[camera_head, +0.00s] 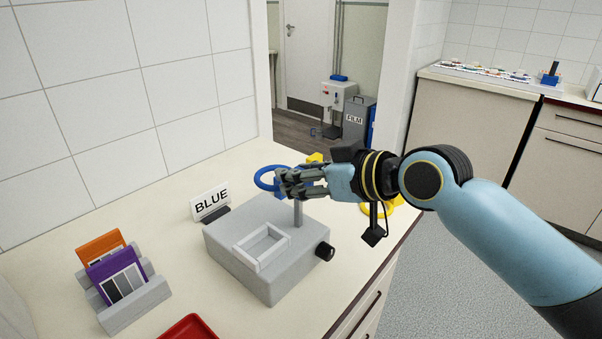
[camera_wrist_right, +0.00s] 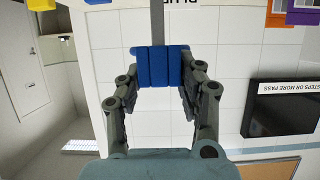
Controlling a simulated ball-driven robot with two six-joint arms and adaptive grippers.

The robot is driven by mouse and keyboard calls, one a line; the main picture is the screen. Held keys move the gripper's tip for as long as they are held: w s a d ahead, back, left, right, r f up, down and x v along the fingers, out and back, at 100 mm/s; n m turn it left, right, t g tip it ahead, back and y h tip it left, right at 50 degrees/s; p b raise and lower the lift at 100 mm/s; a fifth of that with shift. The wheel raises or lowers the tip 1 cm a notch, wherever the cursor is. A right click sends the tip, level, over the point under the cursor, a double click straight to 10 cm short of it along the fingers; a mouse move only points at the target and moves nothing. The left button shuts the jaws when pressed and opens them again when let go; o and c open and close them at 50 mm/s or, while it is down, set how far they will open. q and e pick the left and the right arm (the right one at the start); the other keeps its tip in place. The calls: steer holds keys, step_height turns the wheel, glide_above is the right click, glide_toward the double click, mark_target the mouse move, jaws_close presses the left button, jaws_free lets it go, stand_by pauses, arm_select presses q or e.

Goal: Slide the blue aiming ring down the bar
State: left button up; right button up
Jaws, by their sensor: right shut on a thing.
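The blue aiming ring (camera_head: 262,181) sits near the top of a short grey upright bar (camera_head: 298,214). The bar rises from a grey box-shaped device (camera_head: 270,275) on the counter. My right gripper (camera_head: 283,184) comes in from the right and is shut on the ring's blue block. In the right wrist view the blue block (camera_wrist_right: 162,67) lies between the two fingertips, with the grey bar (camera_wrist_right: 157,22) running beyond it. The fingers hide part of the ring's mount in the head view. My left gripper is not in view.
A "BLUE" sign (camera_head: 211,202) stands left of the device. A grey rack (camera_head: 137,308) with orange and purple cards is at the front left, and a red tray (camera_head: 188,328) at the front edge. A yellow part (camera_head: 316,158) shows behind my gripper. A tiled wall borders the left.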

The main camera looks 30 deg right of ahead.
mark_target(301, 211)
steer(key=shift+f+b, duration=2.8)
steer(key=shift+f, duration=0.95)
steer(key=o, duration=1.2)
steer(key=shift+s, duration=0.1)
steer(key=v, duration=1.1)
steer(key=shift+s+d+r, duration=0.15)
steer(key=shift+s, duration=0.2)
